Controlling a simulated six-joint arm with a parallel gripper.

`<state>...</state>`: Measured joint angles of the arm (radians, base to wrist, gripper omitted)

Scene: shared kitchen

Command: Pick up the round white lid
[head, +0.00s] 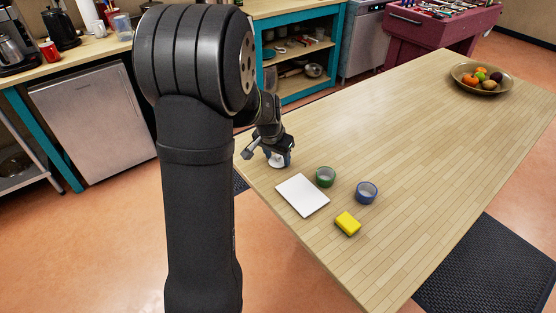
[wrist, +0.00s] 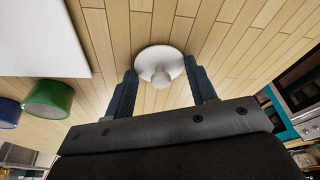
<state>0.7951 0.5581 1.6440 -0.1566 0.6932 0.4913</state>
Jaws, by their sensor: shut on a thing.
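The round white lid (wrist: 158,58) is a shallow disc with a round knob, its knob facing the camera in the wrist view. In the head view the lid (head: 277,162) shows partly below my gripper (head: 278,157), near the left edge of the wooden table. My gripper (wrist: 160,66) has one finger on each side of the lid and is shut on it. The fingers hide part of the lid in the head view. I cannot tell whether the lid touches the table or is slightly above it.
A white rectangular board (head: 302,195) lies just in front of the lid. A fruit bowl (head: 461,76) stands at the far end. The middle of the table (head: 400,130) is clear.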

